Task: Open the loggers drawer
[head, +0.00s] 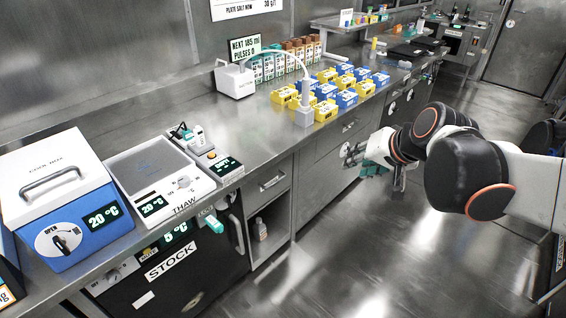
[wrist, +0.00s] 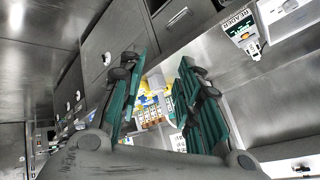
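My gripper (head: 368,162) is in front of the counter's cabinet fronts, right of centre in the head view. In the wrist view its two green fingers (wrist: 167,62) stand apart with nothing held between them. A drawer (head: 271,182) with a bar handle is under the counter left of my gripper, and it looks closed. Another drawer front (head: 350,127) lies behind and above my gripper, partly hidden by the arm. Drawer fronts with handles also show in the wrist view (wrist: 166,14). I cannot read a loggers label on any of them.
The steel counter (head: 250,120) carries yellow and blue boxes (head: 325,111), a white dispenser (head: 235,80), a thaw plate (head: 160,172) and a blue-white box (head: 65,195). A black stock unit (head: 170,275) is below. The floor (head: 370,260) beside the cabinets is clear.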

